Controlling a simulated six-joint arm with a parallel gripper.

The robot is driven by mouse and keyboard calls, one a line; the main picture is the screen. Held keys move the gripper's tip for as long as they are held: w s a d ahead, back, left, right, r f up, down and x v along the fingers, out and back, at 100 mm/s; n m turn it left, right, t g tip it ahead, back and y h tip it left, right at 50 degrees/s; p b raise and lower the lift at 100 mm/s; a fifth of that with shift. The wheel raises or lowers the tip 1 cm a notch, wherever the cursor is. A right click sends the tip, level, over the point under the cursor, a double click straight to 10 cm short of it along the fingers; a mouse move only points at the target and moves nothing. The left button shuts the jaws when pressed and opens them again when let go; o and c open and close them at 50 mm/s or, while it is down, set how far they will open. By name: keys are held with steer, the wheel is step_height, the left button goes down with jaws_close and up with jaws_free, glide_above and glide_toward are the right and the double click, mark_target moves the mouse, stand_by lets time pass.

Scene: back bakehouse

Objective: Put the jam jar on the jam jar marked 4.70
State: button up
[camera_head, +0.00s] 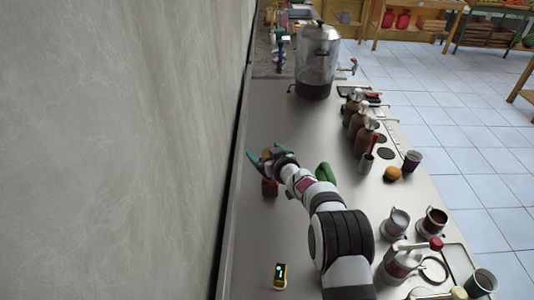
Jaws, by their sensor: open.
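A small dark red-brown jar (269,188), which looks like a jam jar, stands on the steel counter near the wall. My gripper (266,154) has teal fingertips spread apart and nothing visible between them. It is just above and beyond the jar in the picture; I cannot tell whether it touches it. No 4.70 mark is readable, and I cannot make out a second jam jar. My arm hides part of the counter.
A clear-topped urn (316,62) stands at the back. Brown bottles (366,134), cups (397,223) and an orange-brown bun (392,173) line the right side. The counter's middle left is clear.

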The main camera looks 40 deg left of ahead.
steer(key=v, duration=1.2)
steer(key=w+d+r+m+t+h, duration=0.2)
steer(key=w+d+r+m+h, duration=0.15)
steer(key=d, duration=0.85)
steer(key=w+d+r+m+t+h, duration=0.25)
steer(key=d+m+h, duration=0.25)
steer(key=d, duration=0.7)
steer(key=s+d+m+g+h, duration=0.2)
steer(key=s+d+m+h, duration=0.15)
steer(key=d, duration=0.75)
steer(key=s+d+m+g, duration=0.3)
steer(key=s+d, duration=0.4)
steer(key=s, duration=0.3)
steer(key=s+d+m+g, duration=0.1)
steer(key=s+m+g, duration=0.3)
steer(key=s, duration=1.4)
steer(key=shift+d+f+m+g+y, duration=0.25)
steer(key=shift+m+g+y, duration=0.05)
steer(key=shift+g+y, duration=0.1)
